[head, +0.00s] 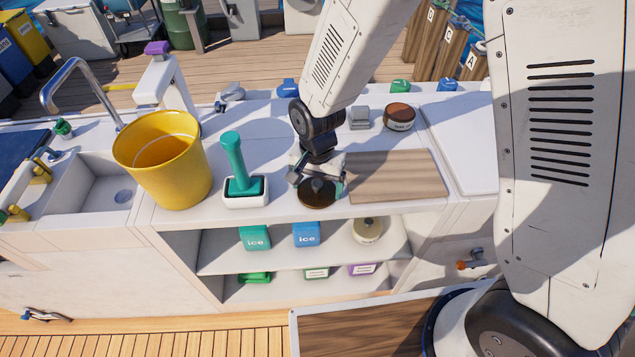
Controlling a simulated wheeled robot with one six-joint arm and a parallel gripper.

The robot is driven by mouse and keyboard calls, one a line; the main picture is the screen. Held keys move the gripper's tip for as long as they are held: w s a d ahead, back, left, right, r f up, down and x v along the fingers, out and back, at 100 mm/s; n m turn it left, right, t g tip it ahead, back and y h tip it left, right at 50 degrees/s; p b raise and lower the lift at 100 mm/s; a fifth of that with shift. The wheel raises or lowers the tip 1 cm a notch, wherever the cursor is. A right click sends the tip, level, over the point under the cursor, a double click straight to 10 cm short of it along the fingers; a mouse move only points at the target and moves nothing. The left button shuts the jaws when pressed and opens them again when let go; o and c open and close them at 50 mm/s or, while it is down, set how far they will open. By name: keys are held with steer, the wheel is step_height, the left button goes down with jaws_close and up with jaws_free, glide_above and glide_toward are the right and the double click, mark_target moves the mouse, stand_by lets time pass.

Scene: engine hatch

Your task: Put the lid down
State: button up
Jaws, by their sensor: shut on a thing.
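My gripper (318,181) is shut on a dark round lid (318,199) by its middle. The lid is roughly level, at or just above the white counter, beside the left edge of the wooden board. The gripper and wrist hide part of the lid's top. I cannot tell whether the lid touches the counter.
A teal-handled tool in a white tray (245,200) stands left of my gripper, with a yellow bucket (165,160) further left. A wooden cutting board (395,176) lies bare on the right. A brown-topped jar (398,118) stands behind it.

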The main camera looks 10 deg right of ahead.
mark_target(317, 184)
steer(key=o, duration=0.8)
steer(key=shift+f, duration=0.1)
step_height(317, 184, up, 12)
steer(key=s+d+r+n, duration=0.1)
steer(key=s+d+r, duration=0.1)
steer(key=d+r, duration=0.5)
steer(key=s+d+r+n, duration=0.1)
steer(key=s+d+r, duration=0.2)
steer(key=s, duration=0.3)
steer(key=s+d+r+n, duration=0.1)
steer(key=s+d+r, duration=0.2)
steer(key=s+d, duration=0.2)
steer(key=s+d+r+n+t, duration=0.1)
steer(key=s+d+r+n, duration=0.1)
steer(key=s+d, duration=0.3)
steer(key=shift+s+d+r, duration=0.4)
steer(key=shift+s+r, duration=0.4)
